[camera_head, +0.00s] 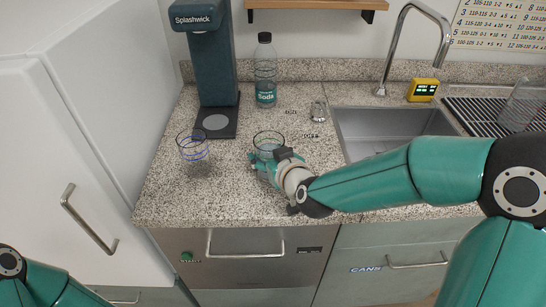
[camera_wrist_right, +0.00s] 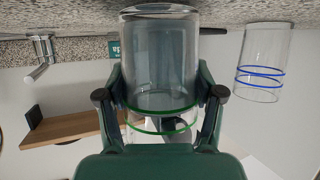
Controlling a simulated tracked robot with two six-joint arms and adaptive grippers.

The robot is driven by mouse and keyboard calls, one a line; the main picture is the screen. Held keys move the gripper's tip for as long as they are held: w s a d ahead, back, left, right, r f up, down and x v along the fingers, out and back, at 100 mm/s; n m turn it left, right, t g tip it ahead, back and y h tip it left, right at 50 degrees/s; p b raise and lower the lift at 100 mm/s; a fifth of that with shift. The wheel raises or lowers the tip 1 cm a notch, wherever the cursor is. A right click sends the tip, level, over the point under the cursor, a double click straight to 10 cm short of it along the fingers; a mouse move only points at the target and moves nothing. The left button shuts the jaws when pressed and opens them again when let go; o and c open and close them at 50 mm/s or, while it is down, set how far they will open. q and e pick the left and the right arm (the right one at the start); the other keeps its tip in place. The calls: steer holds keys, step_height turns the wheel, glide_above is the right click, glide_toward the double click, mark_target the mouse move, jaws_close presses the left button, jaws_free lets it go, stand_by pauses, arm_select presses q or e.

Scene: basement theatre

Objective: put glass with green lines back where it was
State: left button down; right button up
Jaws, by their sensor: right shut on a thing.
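The glass with green lines (camera_head: 268,139) is at the middle of the speckled counter. In the right wrist view the glass (camera_wrist_right: 160,60) is clear, with green rings between the fingers. My right gripper (camera_head: 268,162) is shut around it, one finger on each side; it also shows in the wrist view (camera_wrist_right: 164,98). I cannot tell whether the glass touches the counter. My left gripper is out of view; only part of my left arm shows at bottom left.
A glass with blue lines (camera_head: 194,156) stands to the left; it also shows in the wrist view (camera_wrist_right: 262,65). Behind are the Splashwick dispenser (camera_head: 211,65), soda bottle (camera_head: 265,75) and tap lever (camera_head: 318,111). The sink (camera_head: 390,122), yellow device (camera_head: 422,90) and drying rack (camera_head: 478,112), holding another glass (camera_head: 521,104), are right.

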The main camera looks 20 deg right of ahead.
steer(key=shift+f, duration=0.1)
steer(key=o, duration=1.3)
steer(key=shift+f, duration=0.1)
steer(key=shift+o, duration=0.2)
steer(key=v, duration=1.2)
steer(key=shift+b, duration=0.35)
